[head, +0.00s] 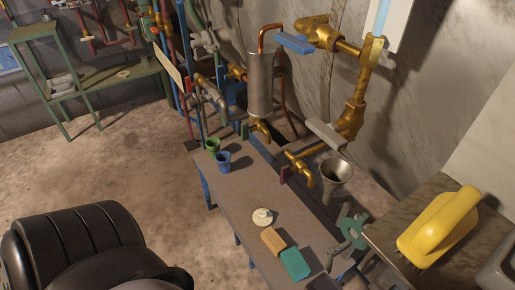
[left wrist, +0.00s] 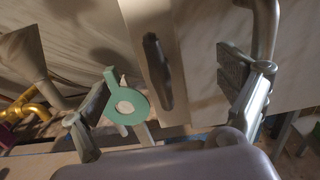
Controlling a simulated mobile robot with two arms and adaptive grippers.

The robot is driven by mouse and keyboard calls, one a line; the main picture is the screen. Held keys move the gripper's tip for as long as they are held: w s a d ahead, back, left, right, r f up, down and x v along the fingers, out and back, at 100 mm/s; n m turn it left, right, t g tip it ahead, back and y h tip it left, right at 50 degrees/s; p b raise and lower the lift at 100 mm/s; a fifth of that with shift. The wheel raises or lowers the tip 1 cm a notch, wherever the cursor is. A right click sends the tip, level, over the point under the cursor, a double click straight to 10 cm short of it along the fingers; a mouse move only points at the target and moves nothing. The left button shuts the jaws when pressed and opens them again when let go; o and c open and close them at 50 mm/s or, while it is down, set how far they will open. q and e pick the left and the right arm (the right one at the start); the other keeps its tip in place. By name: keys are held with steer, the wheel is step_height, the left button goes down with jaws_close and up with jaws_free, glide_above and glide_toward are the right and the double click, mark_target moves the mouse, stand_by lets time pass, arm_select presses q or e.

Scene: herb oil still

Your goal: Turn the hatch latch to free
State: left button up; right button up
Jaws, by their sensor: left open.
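My left gripper (left wrist: 166,84) shows in the left wrist view with its two fingers spread wide and nothing between the pads. A teal ring with a short tab (left wrist: 127,105) lies beyond the left finger, and that finger partly covers its edge. A dark elongated bar (left wrist: 157,72) sits on a pale upright panel (left wrist: 140,20) ahead, between the fingers and apart from them. I cannot tell for certain which part is the hatch latch. A teal piece (head: 352,226) by the bench corner shows in the head view. My left gripper is not clear there. My right gripper is not in view.
A grey bench (head: 240,190) holds a green cup (head: 212,145), a blue cup (head: 223,161), a round pale item (head: 262,216), an orange block (head: 273,240) and a teal block (head: 295,263). A metal funnel (head: 335,174) and brass pipes stand behind. A yellow item (head: 440,225) is at right.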

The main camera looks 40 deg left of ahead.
arm_select(q)
steer(key=b+v, duration=0.2)
steer(key=v, duration=1.5)
steer(key=a+f+n+g+y+p, duration=0.2)
steer(key=a+f+n+g+p, duration=0.1)
steer(key=f, duration=0.9)
steer(key=s+a+f+n+g+y+p, duration=0.1)
steer(key=a+f+n+g+p, duration=0.3)
steer(key=f+n, duration=0.5)
steer(key=shift+a+f+y+p, duration=0.65)
steer(key=shift+a+f+y, duration=0.25)
steer(key=shift+a+f, duration=0.5)
